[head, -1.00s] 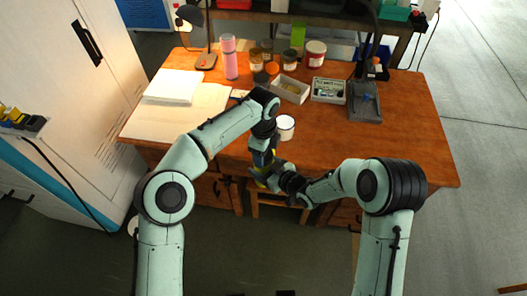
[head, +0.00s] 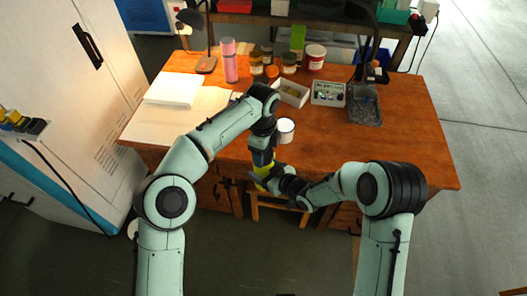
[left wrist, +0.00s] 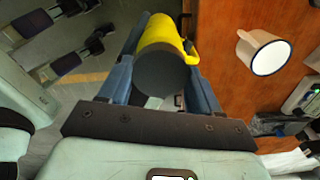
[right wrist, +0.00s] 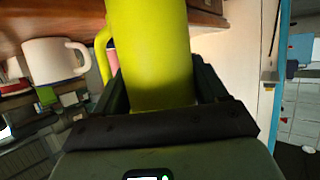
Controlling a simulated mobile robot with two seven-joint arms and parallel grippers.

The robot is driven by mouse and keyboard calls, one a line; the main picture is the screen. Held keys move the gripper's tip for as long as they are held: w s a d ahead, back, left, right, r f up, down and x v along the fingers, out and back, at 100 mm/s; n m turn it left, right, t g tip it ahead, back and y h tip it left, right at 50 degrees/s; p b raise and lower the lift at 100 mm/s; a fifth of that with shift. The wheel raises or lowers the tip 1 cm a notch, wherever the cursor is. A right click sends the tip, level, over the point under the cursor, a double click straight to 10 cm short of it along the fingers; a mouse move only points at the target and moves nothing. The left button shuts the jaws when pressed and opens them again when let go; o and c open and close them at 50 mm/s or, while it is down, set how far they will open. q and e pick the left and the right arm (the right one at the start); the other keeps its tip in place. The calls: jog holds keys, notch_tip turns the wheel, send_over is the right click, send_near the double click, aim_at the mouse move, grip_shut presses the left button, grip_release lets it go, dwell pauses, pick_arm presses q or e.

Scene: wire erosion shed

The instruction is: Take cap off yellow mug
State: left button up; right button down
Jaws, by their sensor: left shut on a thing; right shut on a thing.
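The yellow mug (head: 263,171) is held in the air in front of the desk, between my two grippers. Its dark grey round cap (left wrist: 162,76) faces the left wrist camera, with the yellow body (left wrist: 164,34) right behind it. No clear gap shows between cap and mug. My left gripper (head: 262,160) comes from above, with its blue fingers on both sides of the cap. My right gripper (head: 266,183) is shut on the body of the yellow mug, which fills the middle of the right wrist view (right wrist: 155,55). The mug's handle shows at its left there.
A white mug (head: 285,130) stands near the desk's (head: 330,150) front edge, close to my left gripper. Farther back are open boxes (head: 290,94), several jars (head: 289,64) and a pink bottle (head: 229,62). A stool (head: 280,210) is below the grippers.

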pick_arm(q)
jog(key=shift+r, duration=2.05)
pick_arm(e)
jog(key=shift+r, duration=0.1)
jog(key=shift+w, duration=0.1)
